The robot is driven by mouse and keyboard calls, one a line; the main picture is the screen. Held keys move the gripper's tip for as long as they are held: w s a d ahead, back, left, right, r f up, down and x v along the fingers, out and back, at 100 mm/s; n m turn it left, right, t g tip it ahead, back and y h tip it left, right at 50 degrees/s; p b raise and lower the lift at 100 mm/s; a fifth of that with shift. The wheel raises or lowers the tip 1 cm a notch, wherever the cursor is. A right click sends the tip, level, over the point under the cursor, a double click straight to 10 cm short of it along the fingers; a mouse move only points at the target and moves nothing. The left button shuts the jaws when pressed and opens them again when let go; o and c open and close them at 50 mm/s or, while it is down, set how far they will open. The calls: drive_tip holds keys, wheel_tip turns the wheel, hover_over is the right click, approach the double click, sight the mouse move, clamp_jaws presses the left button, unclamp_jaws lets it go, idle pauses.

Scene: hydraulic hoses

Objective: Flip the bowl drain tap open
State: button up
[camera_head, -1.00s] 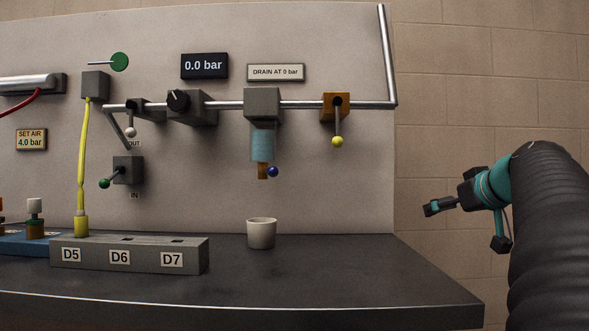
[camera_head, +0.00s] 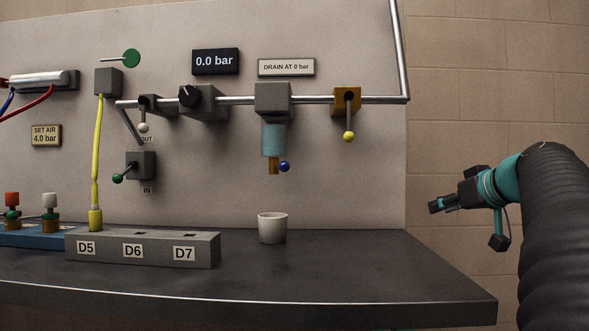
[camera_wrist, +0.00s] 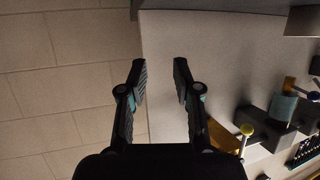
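The teal filter bowl (camera_head: 273,139) hangs under a grey block on the steel pipe. The drain tap has a brass body (camera_head: 273,168) below the bowl and a blue knob (camera_head: 285,167) at its right. A white cup (camera_head: 272,228) stands on the bench below it. My gripper (camera_head: 433,207) is at the right, past the board's edge and well apart from the tap. In the wrist view my gripper (camera_wrist: 160,72) is open, with nothing between its fingers. The bowl also shows in the wrist view (camera_wrist: 284,108), at the right.
An orange valve (camera_head: 347,101) with a yellow-knobbed lever (camera_head: 349,136) lies between the bowl and my gripper side. The gauge (camera_head: 215,61) reads 0.0 bar. A grey rack (camera_head: 140,249) stands at the bench's left. The bench right of the cup is clear.

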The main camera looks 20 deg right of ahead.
drive_tip(key=w+a+n+y, duration=0.1)
drive_tip(key=a+y, duration=0.1)
drive_tip(key=a, duration=0.1)
drive_tip(key=w+a+n+y, duration=0.2)
drive_tip(key=a+y, duration=0.1)
drive_tip(key=w+a+n+y, duration=0.1)
drive_tip(key=a+y, duration=0.1)
drive_tip(key=a, duration=0.1)
drive_tip(key=shift+w+r+y, duration=0.2)
drive_tip(key=shift+y, duration=0.2)
clamp_jaws()
drive_tip(key=s+a+r+n+g+y, duration=0.1)
drive_tip(key=a+r+n+g+y, duration=0.3)
drive_tip(key=a+n+y, duration=0.3)
drive_tip(key=shift+n+y+b, duration=0.35)
drive_tip(key=shift+n+y, duration=0.35)
drive_tip(key=shift+y, duration=0.7)
drive_tip(key=shift+a, duration=0.1)
